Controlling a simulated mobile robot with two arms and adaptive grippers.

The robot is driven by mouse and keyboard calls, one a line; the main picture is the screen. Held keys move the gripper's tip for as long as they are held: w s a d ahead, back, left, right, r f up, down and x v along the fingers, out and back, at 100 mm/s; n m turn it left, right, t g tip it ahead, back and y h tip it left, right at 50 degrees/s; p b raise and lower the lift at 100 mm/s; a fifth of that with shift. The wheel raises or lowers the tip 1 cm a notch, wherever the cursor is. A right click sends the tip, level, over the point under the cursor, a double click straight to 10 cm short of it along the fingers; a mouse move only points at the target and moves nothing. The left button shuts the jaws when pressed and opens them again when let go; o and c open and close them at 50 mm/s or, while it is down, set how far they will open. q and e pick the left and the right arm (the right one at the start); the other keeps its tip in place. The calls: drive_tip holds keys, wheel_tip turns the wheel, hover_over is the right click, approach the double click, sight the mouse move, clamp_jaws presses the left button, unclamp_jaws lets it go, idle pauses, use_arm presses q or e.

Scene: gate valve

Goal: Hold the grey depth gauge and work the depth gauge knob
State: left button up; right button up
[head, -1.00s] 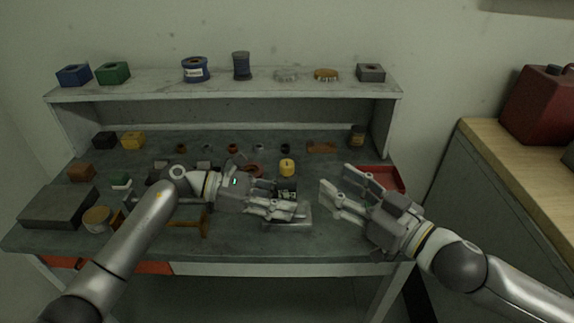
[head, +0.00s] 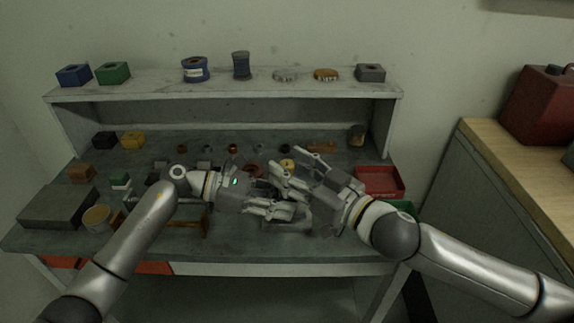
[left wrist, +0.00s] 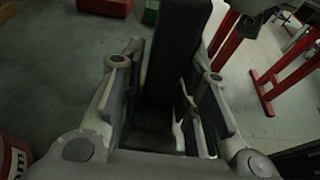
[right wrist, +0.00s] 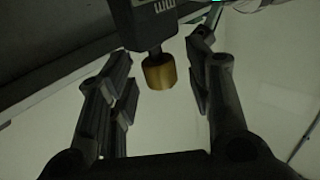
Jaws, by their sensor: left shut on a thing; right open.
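My left gripper (head: 290,209) is shut on the grey depth gauge. The gauge's dark grey body (left wrist: 178,50) stands between the fingers in the left wrist view. In the head view the grippers mostly hide it. The yellow-brass depth gauge knob (right wrist: 160,72) sits on a short dark stem at the end of the gauge body (right wrist: 150,14) in the right wrist view. It shows partly in the head view (head: 287,164). My right gripper (right wrist: 160,90) is open, its fingers on either side of the knob with gaps; it also shows in the head view (head: 290,163).
A pale metal block (head: 287,225) lies beneath my left gripper on the bench. A red tray (head: 380,181) and a green tray (head: 403,208) stand at the right. A grey box (head: 58,207) and an orange-brown stand (head: 188,223) are at the left. Several small parts line the back.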

drive_tip(key=shift+w+a, duration=0.45)
drive_tip(key=shift+a, duration=0.05)
clamp_jaws()
